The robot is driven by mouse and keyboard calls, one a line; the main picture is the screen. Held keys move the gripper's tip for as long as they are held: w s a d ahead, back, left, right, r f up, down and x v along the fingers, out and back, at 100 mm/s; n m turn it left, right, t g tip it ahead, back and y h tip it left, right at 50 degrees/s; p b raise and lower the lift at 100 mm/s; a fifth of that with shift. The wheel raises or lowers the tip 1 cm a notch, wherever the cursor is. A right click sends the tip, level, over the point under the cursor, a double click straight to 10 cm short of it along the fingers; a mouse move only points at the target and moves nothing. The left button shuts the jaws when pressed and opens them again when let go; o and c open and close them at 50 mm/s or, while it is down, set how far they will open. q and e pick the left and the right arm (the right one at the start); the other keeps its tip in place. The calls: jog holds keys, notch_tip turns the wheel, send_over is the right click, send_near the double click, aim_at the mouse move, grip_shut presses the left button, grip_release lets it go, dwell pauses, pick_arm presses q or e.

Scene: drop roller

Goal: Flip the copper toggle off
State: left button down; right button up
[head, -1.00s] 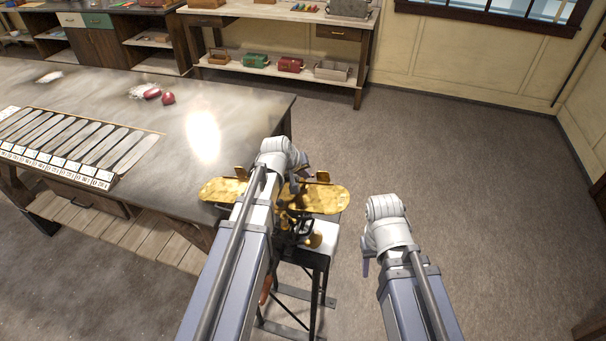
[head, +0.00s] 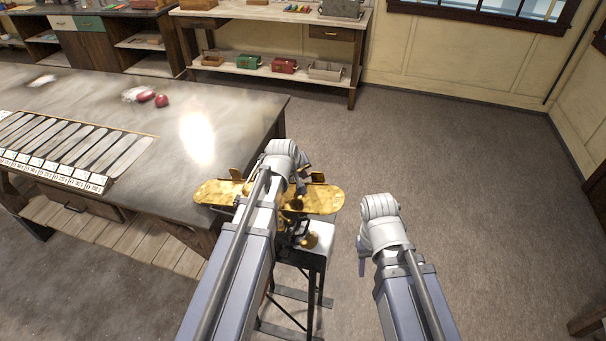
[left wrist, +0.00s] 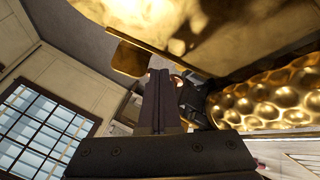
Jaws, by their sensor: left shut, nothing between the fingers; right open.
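A gold-coloured machine (head: 322,200) with flat side plates sits on a small stand beside the workbench. My left arm crosses in front of it and hides its middle. My left gripper (head: 302,172) is mostly hidden behind its own wrist, at the machine. In the left wrist view my left gripper (left wrist: 163,95) is shut and empty, its fingers below a large gold surface (left wrist: 180,25) and beside a dimpled gold part (left wrist: 265,97). Small copper-toned bits show by the fingertips; I cannot tell whether one is the toggle. My right gripper (head: 362,267) hangs apart to the right, open.
The grey workbench (head: 235,115) stands left of the machine, with dark red lumps (head: 161,100) and a rack of labelled slots (head: 65,150). The machine's stand (head: 315,270) has dark legs. A shelf table (head: 265,65) is at the back.

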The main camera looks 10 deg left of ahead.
pick_arm(q)
jog(key=shift+a, duration=0.15)
jog(key=shift+s+a, duration=0.1)
jog(key=shift+a, duration=0.5)
jog(key=shift+s+a, duration=0.1)
jog(key=shift+s, duration=0.05)
